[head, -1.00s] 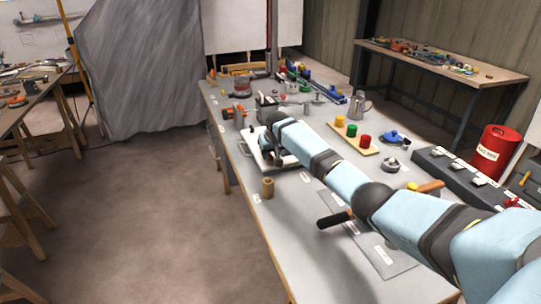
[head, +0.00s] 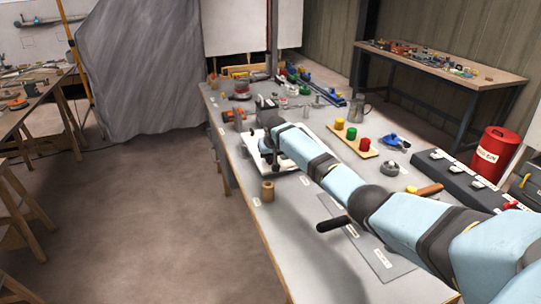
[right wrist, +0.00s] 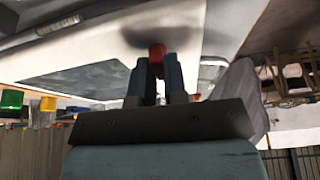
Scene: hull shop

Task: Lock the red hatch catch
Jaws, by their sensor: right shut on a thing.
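The red catch (right wrist: 157,52) shows in the right wrist view as a small red piece against a pale panel (right wrist: 90,45). My right gripper (right wrist: 158,62) is shut on it, with one dark finger at each side. The fingers hide part of the catch, and I cannot tell which way it is turned. In the head view my right arm reaches across the bench to a white panel (head: 293,165) near its left edge. The arm hides much of the panel, and the catch cannot be made out there. My left gripper is not in view.
On the grey bench (head: 290,225), a brown cylinder (head: 267,190) stands close to the panel. A wooden strip with yellow, green and red cups (head: 362,144) lies beyond the arm. A dark-handled tool (head: 334,223) lies under the arm.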

